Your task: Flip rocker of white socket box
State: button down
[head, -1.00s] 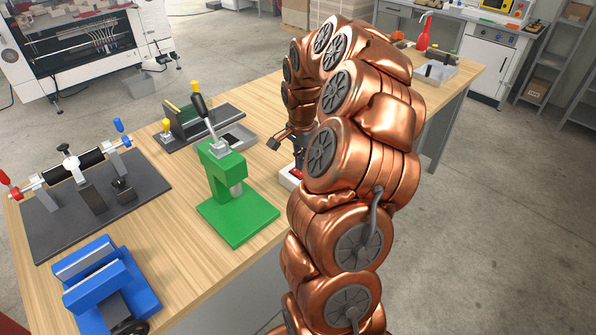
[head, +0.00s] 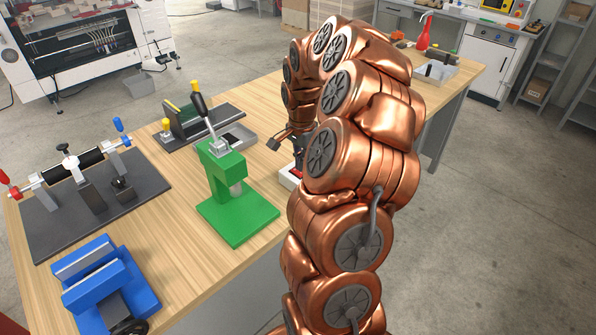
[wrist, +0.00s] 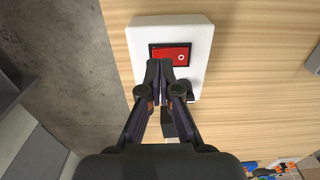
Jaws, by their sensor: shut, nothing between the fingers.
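The white socket box (wrist: 201,36) lies on the wooden table in the wrist view, near the table's left edge there. Its red rocker (wrist: 168,57) sits in a dark frame and bears a small pale ring mark at its right end. My gripper (wrist: 159,66) is shut and empty, its fingertips over the lower edge of the rocker; I cannot tell whether they touch it. A dark round part on the box shows just right of the fingers. In the head view my arm hides most of the box, and only a white edge (head: 287,178) shows.
A green press (head: 238,205) with a raised lever stands left of my arm. A blue vise (head: 105,285), a dark roller fixture (head: 75,190) and a grey tray (head: 238,135) are also on the table (head: 180,245). Bare wood lies right of the box in the wrist view.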

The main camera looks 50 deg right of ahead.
aim_at(301, 173)
jog(key=shift+f+b, duration=0.8)
jog(key=shift+f, duration=0.15)
dwell(0.6)
jog(key=shift+r, duration=3.55)
